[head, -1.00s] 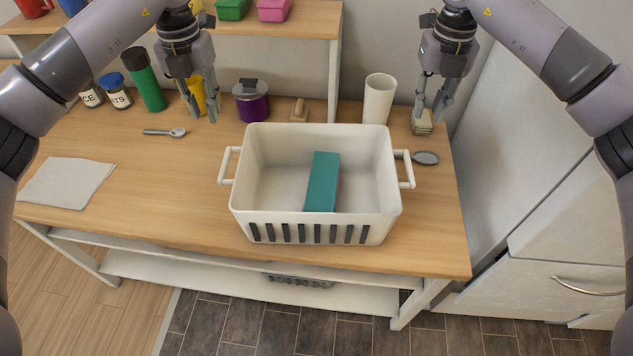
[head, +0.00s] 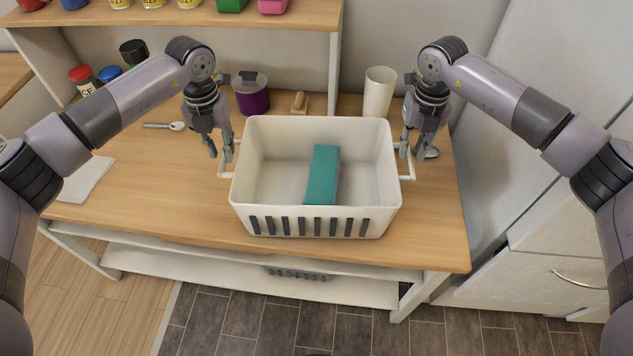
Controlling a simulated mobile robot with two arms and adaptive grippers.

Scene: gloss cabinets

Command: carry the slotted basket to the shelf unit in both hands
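The white slotted basket (head: 314,222) stands upright on the wooden table, with dark slots along its front and a bar handle on each side. A teal box (head: 322,175) lies inside it. My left gripper (head: 220,152) is open at the basket's left handle (head: 226,174), with its fingers just above and beside the bar. My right gripper (head: 411,150) is at the right handle (head: 408,166), its fingers pointing down and seeming apart. Whether either gripper touches its handle is hard to tell. The shelf unit (head: 285,45) stands behind the table's back left.
A white cup (head: 379,92) and a purple canister (head: 251,94) stand behind the basket. A spoon (head: 166,126) and white cloth (head: 88,180) lie to the left. Several jars stand at the back left. A pale cabinet (head: 545,180) rises at the right.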

